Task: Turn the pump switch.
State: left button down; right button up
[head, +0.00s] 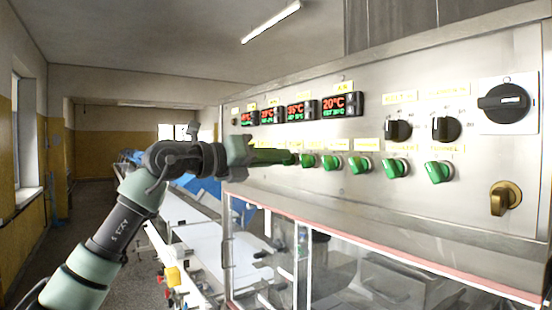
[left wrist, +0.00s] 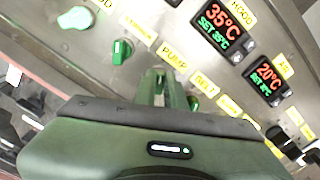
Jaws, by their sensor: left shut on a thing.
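The control panel (head: 375,195) carries a row of green switches. In the left wrist view, a yellow label reading PUMP (left wrist: 174,57) sits just above my left gripper's fingers (left wrist: 160,88). The fingers are closed around the spot below that label, where the pump switch is mostly hidden by them. In the head view, my left gripper (head: 287,157) reaches in from the left and touches the panel at the left part of the switch row. My right gripper is not in view.
A green switch (left wrist: 122,50) lies left of the fingers; another (head: 308,160) is close on their right. Above are red displays (head: 342,104) and black dials (head: 445,129). A brass handle (head: 505,198) is at right. A clear-sided housing (head: 300,250) and white conveyor (head: 205,245) lie below.

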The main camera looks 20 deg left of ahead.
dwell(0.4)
pick_arm(q)
jog(key=c, duration=1.5)
grip_release()
jog(key=b+v, duration=0.3)
jog(key=v, duration=0.4)
jog(key=shift+s+a, duration=0.3)
